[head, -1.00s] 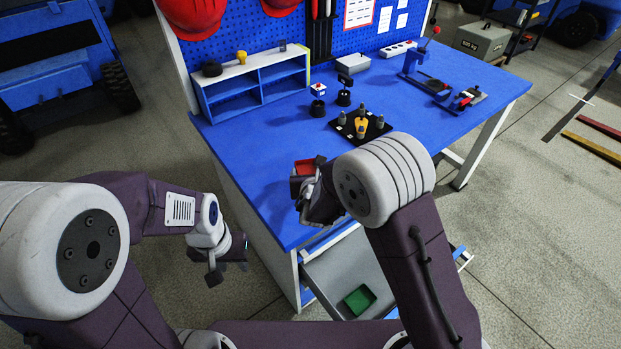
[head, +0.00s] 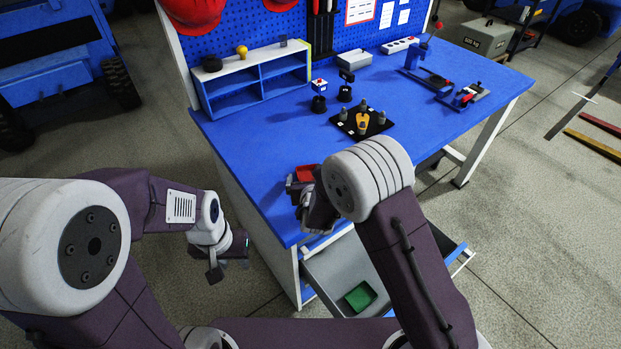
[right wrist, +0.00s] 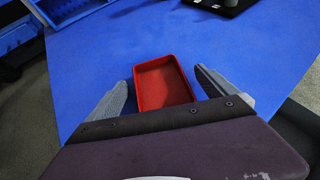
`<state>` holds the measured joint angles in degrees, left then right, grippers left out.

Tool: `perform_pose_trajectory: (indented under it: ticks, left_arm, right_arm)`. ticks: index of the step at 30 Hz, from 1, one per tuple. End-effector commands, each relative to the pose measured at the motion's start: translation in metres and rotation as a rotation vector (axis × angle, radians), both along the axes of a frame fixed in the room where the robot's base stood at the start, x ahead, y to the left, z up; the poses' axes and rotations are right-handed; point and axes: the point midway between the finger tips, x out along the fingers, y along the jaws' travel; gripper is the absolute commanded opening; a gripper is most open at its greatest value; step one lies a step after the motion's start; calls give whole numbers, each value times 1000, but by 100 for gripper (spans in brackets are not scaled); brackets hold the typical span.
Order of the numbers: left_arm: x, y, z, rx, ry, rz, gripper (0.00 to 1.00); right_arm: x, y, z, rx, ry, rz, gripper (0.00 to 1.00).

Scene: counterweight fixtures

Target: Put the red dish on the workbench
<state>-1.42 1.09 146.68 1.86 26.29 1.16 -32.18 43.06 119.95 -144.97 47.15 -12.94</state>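The red dish (head: 307,173) is a shallow rectangular tray on the near edge of the blue workbench (head: 252,185). In the right wrist view the dish (right wrist: 162,84) lies between the fingers of my right gripper (right wrist: 162,78). The fingers are spread, with narrow gaps to the dish's sides, and the dish looks to rest on the bench top. In the head view my right gripper (head: 304,196) is at the near bench edge, partly hidden by its arm. My left gripper (head: 230,266) hangs empty off the bench's left side, its fingers seemingly apart.
An open grey drawer (head: 335,265) below the bench holds a green dish (head: 360,296). A blue-and-white shelf (head: 258,80) and a black plate (head: 372,126) with small weights stand farther back. The bench left of the red dish is clear.

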Motion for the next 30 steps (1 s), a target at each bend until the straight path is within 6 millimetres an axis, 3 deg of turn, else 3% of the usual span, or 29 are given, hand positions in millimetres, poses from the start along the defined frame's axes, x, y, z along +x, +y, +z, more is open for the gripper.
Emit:
perform_pose_trajectory:
  ticks: [8,21,30]
  left_arm:
    - [0,0,5,0,0,0,36]
    - [0,0,8,0,0,0,36]
    - [0,0,9,0,0,0,36]
  right_arm:
    - [-2,0,6,0,0,1,96]
    - [-86,-4,50,1,-1,4,96]
    - [-106,-7,60,0,-1,0,96]
